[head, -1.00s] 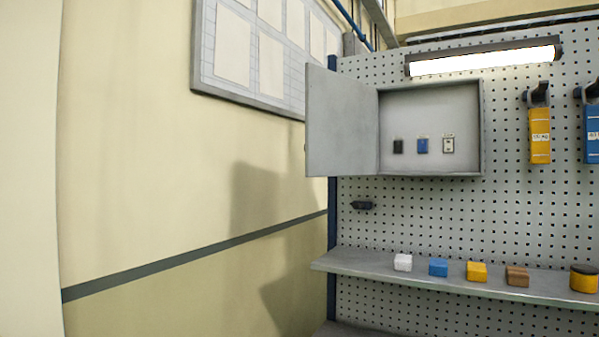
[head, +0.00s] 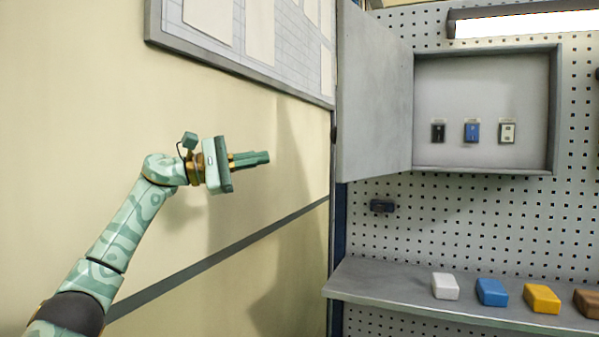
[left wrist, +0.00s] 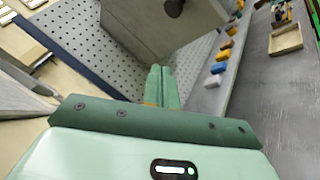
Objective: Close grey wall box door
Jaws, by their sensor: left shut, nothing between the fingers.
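The grey wall box (head: 484,168) hangs on the pegboard in the head view, its inside facing me. Its door (head: 375,95) stands open, hinged on the box's left side and swung out to the left. My left gripper (head: 268,157) is shut and empty, left of the door and apart from it, pointing right. In the left wrist view my shut fingers (left wrist: 160,88) point toward a grey panel (left wrist: 150,25) with a dark round knob (left wrist: 174,7), which looks like the door's outer face. My right gripper is not in view.
Below runs a shelf (head: 390,292) with white, blue, yellow and brown blocks (head: 541,298). A lamp (head: 520,20) is above. A framed board (head: 270,65) hangs on the left wall.

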